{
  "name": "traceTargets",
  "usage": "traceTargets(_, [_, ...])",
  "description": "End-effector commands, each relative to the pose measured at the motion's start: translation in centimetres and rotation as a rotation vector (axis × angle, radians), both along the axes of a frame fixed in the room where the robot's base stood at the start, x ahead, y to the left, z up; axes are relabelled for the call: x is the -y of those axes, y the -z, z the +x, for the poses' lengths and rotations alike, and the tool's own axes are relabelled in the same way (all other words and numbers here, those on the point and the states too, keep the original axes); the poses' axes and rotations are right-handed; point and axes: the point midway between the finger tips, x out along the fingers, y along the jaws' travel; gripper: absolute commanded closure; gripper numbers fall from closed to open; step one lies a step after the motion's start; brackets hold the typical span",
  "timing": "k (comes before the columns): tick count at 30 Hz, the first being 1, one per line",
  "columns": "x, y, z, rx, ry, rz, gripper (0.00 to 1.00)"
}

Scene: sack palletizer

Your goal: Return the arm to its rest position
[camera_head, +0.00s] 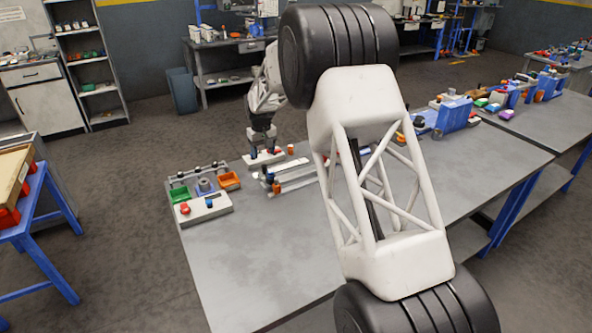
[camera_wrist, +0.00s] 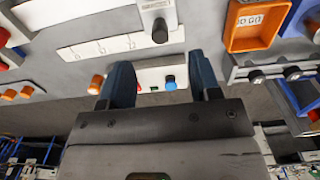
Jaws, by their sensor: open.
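My gripper (camera_head: 264,145) is over the far left part of the grey workbench (camera_head: 222,262) in the head view, at the end of my extended arm. In the wrist view its two dark blue fingers (camera_wrist: 162,85) stand apart with nothing held between them. My large white arm link covers the middle of the bench in the head view.
A green bin (camera_head: 179,194), an orange bin (camera_head: 229,181) and a white control box (camera_head: 203,209) stand left of my gripper. Blue fixtures (camera_head: 455,113) line the bench's far right. The bench front is clear. A blue-framed stand (camera_head: 42,225) is at far left.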

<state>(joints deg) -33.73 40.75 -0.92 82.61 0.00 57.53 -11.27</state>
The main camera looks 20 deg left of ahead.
Motion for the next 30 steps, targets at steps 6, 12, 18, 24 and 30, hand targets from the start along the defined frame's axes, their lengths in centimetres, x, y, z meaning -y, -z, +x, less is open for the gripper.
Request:
traceTargets(6, [0.0, 0.0, 0.0, 0.0, 0.0, 0.0, 0.43])
traceTargets(12, [0.5, -0.4, 0.0, 0.001, 0.004, 0.001, 0.43])
traceTargets(18, [2.7, -2.4, -0.4, 0.007, 0.026, 0.004, 0.43])
traceTargets(24, [6.8, -5.7, -1.3, 0.018, 0.067, 0.011, 0.43])
traceTargets(30, [11.5, -9.2, -2.9, 0.029, 0.113, 0.016, 0.43])
